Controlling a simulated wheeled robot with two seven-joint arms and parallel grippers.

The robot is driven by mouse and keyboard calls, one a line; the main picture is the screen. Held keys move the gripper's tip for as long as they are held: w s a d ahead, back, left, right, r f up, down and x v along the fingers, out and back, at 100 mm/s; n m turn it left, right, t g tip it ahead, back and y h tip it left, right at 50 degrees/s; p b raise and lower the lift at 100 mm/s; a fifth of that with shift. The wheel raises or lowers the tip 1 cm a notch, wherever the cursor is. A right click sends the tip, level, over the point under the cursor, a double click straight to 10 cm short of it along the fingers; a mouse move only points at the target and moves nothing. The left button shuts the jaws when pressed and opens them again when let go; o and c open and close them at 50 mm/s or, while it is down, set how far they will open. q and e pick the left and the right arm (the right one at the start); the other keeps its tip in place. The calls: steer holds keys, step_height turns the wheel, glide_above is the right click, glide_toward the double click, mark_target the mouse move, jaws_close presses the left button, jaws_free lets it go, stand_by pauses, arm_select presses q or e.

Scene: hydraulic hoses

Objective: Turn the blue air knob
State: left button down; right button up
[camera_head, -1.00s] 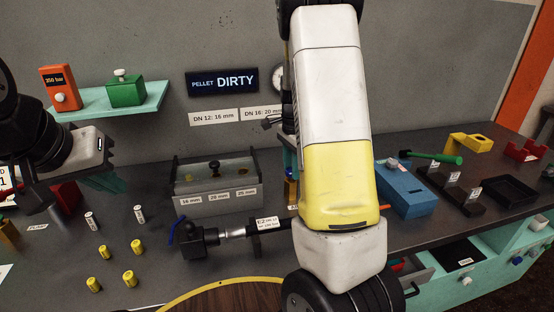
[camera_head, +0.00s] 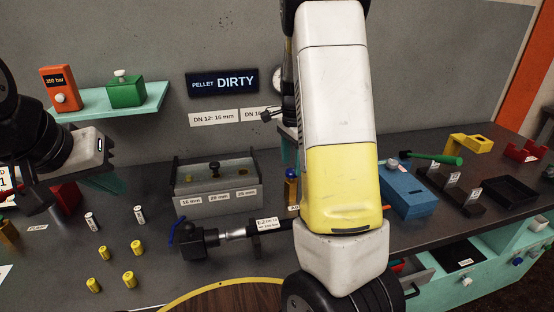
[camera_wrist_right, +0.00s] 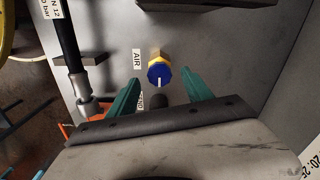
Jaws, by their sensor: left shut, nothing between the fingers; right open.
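The blue air knob (camera_wrist_right: 160,76) sits on a brass stem beside the "AIR" label (camera_wrist_right: 137,60) in the right wrist view. It has a white mark on its face. In the head view it shows just left of my right arm (camera_head: 291,174). My right gripper (camera_wrist_right: 161,92) is open, its two teal fingers on either side of the knob's line and apart from it. In the head view my right gripper is hidden behind its arm. My left gripper (camera_head: 108,183) is shut and empty at the left, above the bench.
A grey box with labelled slots (camera_head: 216,186) stands mid-bench. A hose fitting (camera_head: 200,238) lies in front of it. A blue block (camera_head: 408,193) is to the right. In the right wrist view, a black hose with a metal end (camera_wrist_right: 80,75) lies left of the knob.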

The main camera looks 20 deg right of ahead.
mark_target(292, 170)
steer(key=shift+r, duration=2.7)
steer(key=s+a+r+n+t, duration=0.2)
steer(key=s+a+r+n, duration=0.1)
steer(key=s, duration=0.4)
steer(key=s+a+r+n+t+y, duration=0.1)
steer(key=s+a+r+n, duration=0.3)
steer(key=s+n, duration=0.4)
steer(key=s+a+r+n+t+y, duration=0.1)
steer(key=s+a+r+n+t, duration=0.2)
steer(key=s, duration=0.4)
steer(key=shift+s+a+r+n, duration=0.25)
steer(key=shift+a+r+n, duration=0.5)
steer(key=shift+a+n, duration=0.4)
steer(key=shift+c, duration=0.5)
jaws_close()
steer(key=shift+w+d, duration=0.1)
steer(key=shift+w, duration=0.05)
